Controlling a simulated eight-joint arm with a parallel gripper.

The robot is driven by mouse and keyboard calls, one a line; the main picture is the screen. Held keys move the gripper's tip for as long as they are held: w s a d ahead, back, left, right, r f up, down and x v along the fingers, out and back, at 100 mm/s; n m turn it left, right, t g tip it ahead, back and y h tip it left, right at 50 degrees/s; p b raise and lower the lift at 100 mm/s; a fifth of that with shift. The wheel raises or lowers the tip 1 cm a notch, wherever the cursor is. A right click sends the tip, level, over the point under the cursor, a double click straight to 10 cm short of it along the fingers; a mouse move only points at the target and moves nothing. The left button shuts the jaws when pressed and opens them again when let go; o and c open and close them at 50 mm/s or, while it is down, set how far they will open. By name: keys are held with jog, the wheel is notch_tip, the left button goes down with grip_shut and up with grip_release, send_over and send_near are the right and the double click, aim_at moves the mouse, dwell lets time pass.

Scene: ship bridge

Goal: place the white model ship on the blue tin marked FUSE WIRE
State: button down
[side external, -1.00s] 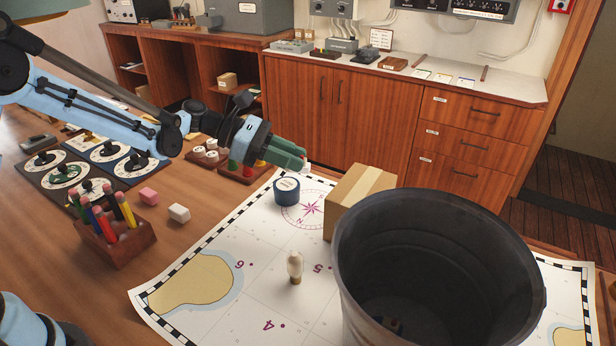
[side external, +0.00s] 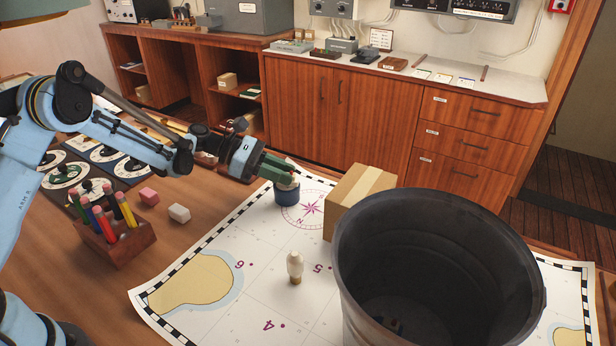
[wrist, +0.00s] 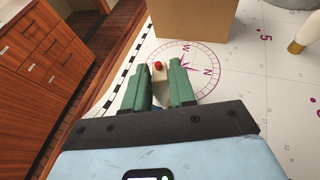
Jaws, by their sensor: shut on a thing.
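The blue tin (side external: 287,197) stands on the chart beside the compass rose, its top partly covered by my gripper in the side view. My gripper (side external: 288,180), with green fingers, is directly over the tin and shut on the white model ship (side external: 289,185). Little of the ship shows there. In the wrist view, a pale piece of the ship with a red part (wrist: 158,66) shows between the green fingertips (wrist: 160,76). I cannot tell whether the ship touches the tin's lid. The tin's label is hidden now.
A cardboard box (side external: 357,197) stands right of the tin, with a large dark bin (side external: 440,250) in front of it. A light bulb (side external: 295,266) stands on the chart (side external: 225,240). A pencil holder (side external: 118,246) and pink and white blocks are at left.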

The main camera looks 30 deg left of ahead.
jog(key=shift+f, duration=0.15)
jog(key=c, duration=0.9)
grip_release()
jog(key=shift+c, duration=0.2)
